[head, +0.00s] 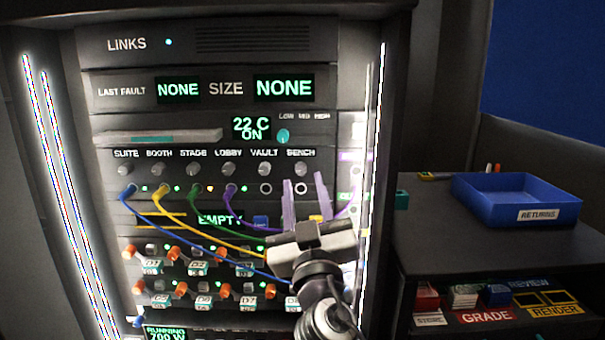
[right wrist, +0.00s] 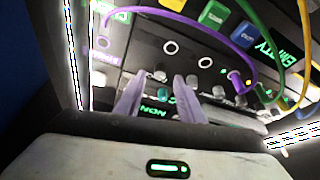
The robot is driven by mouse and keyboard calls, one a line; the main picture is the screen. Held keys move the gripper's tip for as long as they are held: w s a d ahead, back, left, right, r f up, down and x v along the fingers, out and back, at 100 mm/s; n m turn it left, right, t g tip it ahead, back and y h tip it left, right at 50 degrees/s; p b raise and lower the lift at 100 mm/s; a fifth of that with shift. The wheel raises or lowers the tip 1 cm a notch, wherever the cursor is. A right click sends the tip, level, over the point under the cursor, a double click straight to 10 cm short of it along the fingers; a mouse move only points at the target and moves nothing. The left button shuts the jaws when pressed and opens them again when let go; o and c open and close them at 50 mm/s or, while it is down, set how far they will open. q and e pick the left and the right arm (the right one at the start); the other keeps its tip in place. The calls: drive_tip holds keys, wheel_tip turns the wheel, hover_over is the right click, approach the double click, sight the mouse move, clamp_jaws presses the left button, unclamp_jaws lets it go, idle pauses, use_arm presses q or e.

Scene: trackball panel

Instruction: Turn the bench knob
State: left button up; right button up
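The bench knob (head: 300,168) is a small grey knob under the BENCH label, at the right end of the knob row. My right gripper (head: 303,180) is open in front of the panel, its two purple fingers pointing up with their tips just below and around the knob. In the right wrist view, a small knob (right wrist: 161,67) shows in the gap between the spread fingertips (right wrist: 158,78), apparently the bench one. I cannot tell whether either finger touches it. My left gripper is not in view.
The vault knob (head: 264,169) is close on the left. Purple, green, yellow and blue cables hang below the knob row. A teal knob (head: 283,135) sits above. A blue returns tray (head: 478,212) stands on the side counter (head: 432,250) at right.

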sight(302, 172)
drive_tip(key=shift+x, duration=1.65)
clamp_jaws()
